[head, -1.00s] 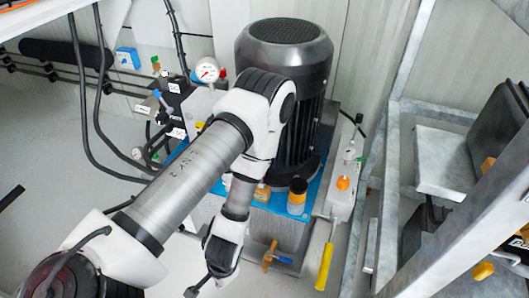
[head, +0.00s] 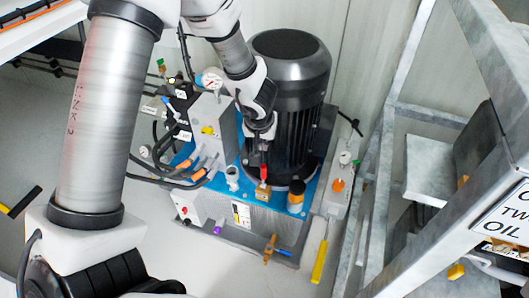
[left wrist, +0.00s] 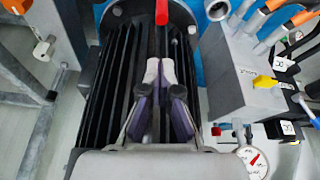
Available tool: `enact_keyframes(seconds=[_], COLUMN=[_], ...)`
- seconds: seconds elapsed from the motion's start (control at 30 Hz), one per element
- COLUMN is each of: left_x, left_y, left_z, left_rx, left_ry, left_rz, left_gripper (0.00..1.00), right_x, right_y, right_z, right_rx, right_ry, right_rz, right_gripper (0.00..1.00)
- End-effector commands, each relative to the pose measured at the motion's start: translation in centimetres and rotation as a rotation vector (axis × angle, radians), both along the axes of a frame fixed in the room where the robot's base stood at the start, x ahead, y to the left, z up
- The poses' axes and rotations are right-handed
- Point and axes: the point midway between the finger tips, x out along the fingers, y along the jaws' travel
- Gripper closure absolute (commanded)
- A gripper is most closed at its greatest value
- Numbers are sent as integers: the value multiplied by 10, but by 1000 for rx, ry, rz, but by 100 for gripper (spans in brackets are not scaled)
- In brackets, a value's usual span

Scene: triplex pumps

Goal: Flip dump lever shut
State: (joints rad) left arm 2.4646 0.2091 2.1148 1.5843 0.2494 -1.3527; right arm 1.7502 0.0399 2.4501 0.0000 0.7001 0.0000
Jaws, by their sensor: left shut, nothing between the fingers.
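A slim red lever (head: 264,172), which I take to be the dump lever, stands upright above a small brass block (head: 263,190) in front of the black motor. In the left wrist view the red lever (left wrist: 162,12) is at the top edge, beyond my fingertips, and its lower end is cut off. My left gripper (head: 262,140) is shut and empty, just above the lever in the head view. In the left wrist view its two pale fingertips (left wrist: 160,70) are together over the motor's fins, with a gap to the lever. My right gripper is out of sight.
The finned black motor (head: 287,75) is close to my left gripper. A grey block with a gauge (head: 212,79) and orange-sleeved hoses stand left of it. A yellow handle (head: 320,262) leans at the front right. Metal framing (head: 400,160) bounds the right side.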

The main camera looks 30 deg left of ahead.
Motion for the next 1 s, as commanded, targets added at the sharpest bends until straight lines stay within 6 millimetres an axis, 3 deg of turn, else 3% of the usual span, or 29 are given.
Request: enact_keyframes(seconds=[0.33,0.73,1.0], left_x=[0,21,29], left_y=[1,11,14], left_z=[-9,-81,-98], left_rx=[1,2,2], left_ry=[3,4,3], left_rz=[0,0,-1], left_gripper=[100,100,100], right_x=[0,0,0], right_y=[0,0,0], right_z=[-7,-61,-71], right_rx=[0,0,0], right_ry=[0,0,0], right_rz=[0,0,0], right_gripper=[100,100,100])
